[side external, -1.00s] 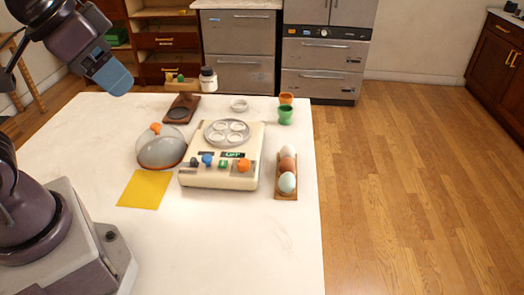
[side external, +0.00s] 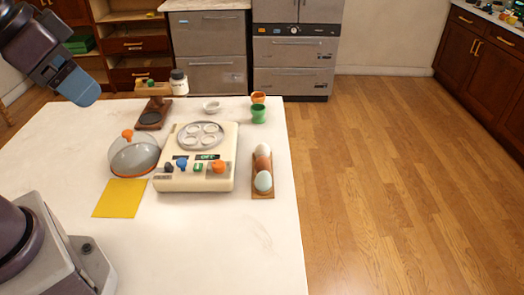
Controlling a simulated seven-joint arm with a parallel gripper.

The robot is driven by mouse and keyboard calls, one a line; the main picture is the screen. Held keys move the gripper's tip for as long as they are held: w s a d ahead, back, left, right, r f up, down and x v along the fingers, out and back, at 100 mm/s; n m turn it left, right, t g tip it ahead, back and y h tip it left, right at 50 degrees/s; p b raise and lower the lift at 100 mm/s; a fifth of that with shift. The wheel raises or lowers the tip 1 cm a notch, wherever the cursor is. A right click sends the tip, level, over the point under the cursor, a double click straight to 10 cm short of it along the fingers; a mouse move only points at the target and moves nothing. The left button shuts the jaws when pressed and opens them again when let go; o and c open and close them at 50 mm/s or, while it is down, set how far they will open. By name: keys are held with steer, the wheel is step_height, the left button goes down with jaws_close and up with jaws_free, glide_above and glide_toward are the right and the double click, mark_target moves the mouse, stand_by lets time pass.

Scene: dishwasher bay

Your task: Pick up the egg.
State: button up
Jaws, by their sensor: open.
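Three eggs stand in a row in a wooden egg holder (side external: 263,195) at the right side of the white table. The back one is a white egg (side external: 262,149), the middle one a brown egg (side external: 262,162), the front one a pale blue egg (side external: 263,182). My gripper (side external: 82,90) is at the upper left, raised above the table and far to the left of the eggs. Its blue end points down to the right. It is open, with nothing seen in it; the gap between its fingers is hard to make out.
A cream egg cooker (side external: 195,182) with knobs stands left of the eggs. Left of it are a clear domed lid (side external: 134,158) and a yellow cloth (side external: 120,198). Egg cups (side external: 258,115), a white dish (side external: 212,107) and a jar (side external: 179,83) stand behind. The table's front is clear.

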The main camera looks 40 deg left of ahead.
steer(key=n+g, duration=0.5)
steer(key=n, duration=0.8)
glide_above(263, 150)
steer(key=a, duration=0.1)
step_height(263, 150, down, 21)
steer(key=shift+n, duration=0.3)
steer(key=f, duration=0.8)
steer(key=w+f, duration=0.1)
steer(key=f, duration=0.3)
steer(key=shift+f, duration=0.4)
steer(key=shift+c, duration=0.2)
